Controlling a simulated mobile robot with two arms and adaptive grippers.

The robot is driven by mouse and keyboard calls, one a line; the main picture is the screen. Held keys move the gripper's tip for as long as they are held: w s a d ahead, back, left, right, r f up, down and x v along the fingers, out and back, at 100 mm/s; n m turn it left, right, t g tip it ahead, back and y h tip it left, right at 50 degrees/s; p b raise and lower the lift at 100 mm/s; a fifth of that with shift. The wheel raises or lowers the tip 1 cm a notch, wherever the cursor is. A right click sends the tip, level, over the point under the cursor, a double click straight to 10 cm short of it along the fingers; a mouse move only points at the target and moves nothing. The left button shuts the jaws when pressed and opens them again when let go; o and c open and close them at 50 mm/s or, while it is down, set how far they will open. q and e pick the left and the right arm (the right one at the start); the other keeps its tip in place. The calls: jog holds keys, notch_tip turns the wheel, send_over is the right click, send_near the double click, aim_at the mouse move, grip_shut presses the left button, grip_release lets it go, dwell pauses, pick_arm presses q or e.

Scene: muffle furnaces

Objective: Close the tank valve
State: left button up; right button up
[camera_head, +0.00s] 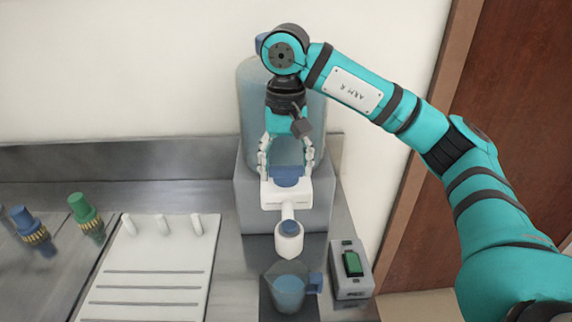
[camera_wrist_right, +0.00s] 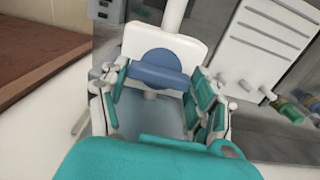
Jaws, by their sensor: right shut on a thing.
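The water tank (camera_head: 253,100) stands on a grey block against the wall, partly hidden by my right arm. My right gripper (camera_head: 286,168) reaches down in front of the tank and is shut on the blue handle. In the right wrist view the handle (camera_wrist_right: 158,76) sits between the two fingers (camera_wrist_right: 158,88), against the white valve plate (camera_wrist_right: 170,38). My left gripper is not in view.
A beaker (camera_head: 288,290) with blue liquid stands below the spout. A wall and brown door (camera_head: 520,100) are behind.

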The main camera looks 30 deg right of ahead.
aim_at(286, 167)
dwell(0.6)
jog(key=o, duration=0.9)
notch_tip(286, 167, up, 12)
dwell(0.6)
